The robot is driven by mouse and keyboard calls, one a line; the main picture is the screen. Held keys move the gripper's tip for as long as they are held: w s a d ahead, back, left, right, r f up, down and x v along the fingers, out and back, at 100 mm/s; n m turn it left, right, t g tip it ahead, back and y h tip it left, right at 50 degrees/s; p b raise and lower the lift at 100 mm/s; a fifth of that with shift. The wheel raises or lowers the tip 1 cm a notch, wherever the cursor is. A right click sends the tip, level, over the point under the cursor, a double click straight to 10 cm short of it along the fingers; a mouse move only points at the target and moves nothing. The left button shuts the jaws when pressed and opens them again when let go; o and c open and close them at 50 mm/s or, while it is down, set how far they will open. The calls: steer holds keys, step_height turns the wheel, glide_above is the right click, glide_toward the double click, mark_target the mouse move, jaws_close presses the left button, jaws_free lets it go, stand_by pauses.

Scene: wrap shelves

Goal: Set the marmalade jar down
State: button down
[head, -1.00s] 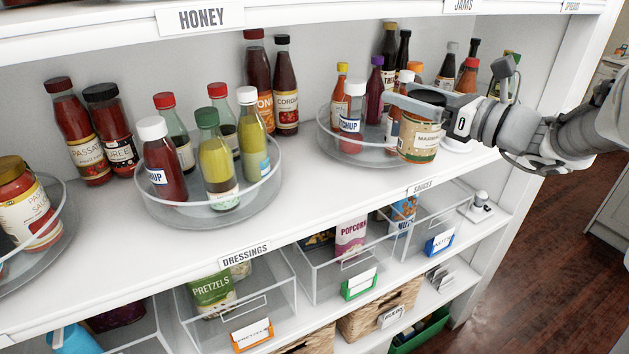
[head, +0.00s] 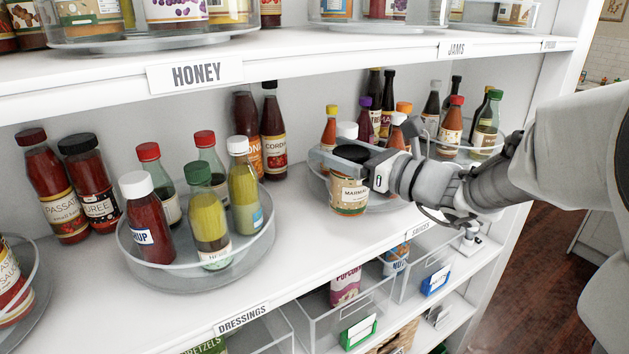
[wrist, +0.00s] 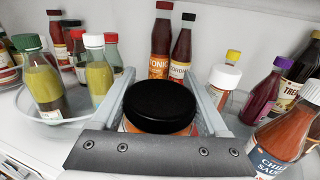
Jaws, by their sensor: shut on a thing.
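The marmalade jar (head: 349,192) has a black lid, orange-brown contents and a pale label only partly readable. In the head view it is upright at the front left of a clear turntable (head: 392,206) on the middle shelf. My gripper (head: 350,157) is shut on the jar from the right, near its lid. In the wrist view the black lid (wrist: 160,106) is between the two fingers of my gripper (wrist: 158,92). The lid and the wrist hide most of the jar there. I cannot tell whether its base touches the shelf or the turntable.
Several sauce bottles, including a white-capped one (head: 347,131), stand close behind the jar. A second turntable (head: 266,245) with dressing bottles is to the left. Bare shelf (head: 300,225) lies between the turntables. The honey shelf edge (head: 300,66) runs above.

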steer(key=a+f, duration=0.4)
steer(key=f, duration=0.2)
steer(key=shift+s+a+f, duration=0.2)
steer(key=shift+s+f, duration=0.05)
steer(key=shift+s, duration=0.05)
steer(key=shift+f, duration=0.2)
jaws_free()
